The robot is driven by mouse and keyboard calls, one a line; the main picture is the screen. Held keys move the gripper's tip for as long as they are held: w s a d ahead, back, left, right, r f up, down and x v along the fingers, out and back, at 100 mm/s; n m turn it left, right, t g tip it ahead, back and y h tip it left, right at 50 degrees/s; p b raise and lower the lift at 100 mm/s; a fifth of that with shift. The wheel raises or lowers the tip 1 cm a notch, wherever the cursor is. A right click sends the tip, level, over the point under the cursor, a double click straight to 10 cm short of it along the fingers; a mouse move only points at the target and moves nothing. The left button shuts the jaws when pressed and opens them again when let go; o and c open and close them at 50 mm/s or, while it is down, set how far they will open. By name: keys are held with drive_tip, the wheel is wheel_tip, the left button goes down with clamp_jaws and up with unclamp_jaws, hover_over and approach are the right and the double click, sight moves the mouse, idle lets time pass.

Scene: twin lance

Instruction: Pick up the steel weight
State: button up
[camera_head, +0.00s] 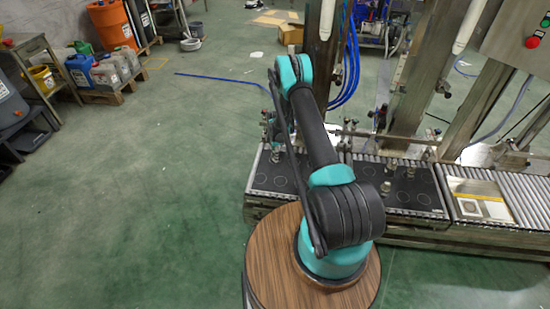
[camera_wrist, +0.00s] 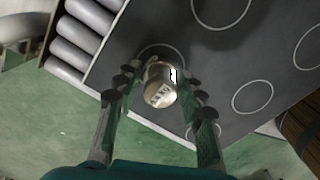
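The steel weight (camera_wrist: 160,86), a small shiny metal piece with pale markings on its side, stands on a dark mat (camera_wrist: 214,62) with white circle outlines in the wrist view. My gripper (camera_wrist: 160,90) is open, with one finger on the left and one on the right of the weight. Small gaps seem to show between the fingers and the weight. Whether the fingertips reach down to the mat cannot be told. In the head view, small metal pieces stand on dark mats (camera_head: 406,195) on the conveyor, and my arm hides part of this area.
A roller conveyor (camera_head: 515,193) runs along the right, with steel posts (camera_head: 415,75) and blue hoses above it. Open green floor (camera_head: 150,190) spreads to the left. Containers and an orange drum (camera_head: 110,24) stand far left.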

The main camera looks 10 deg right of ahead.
clamp_jaws()
drive_tip(key=shift+r, duration=0.1)
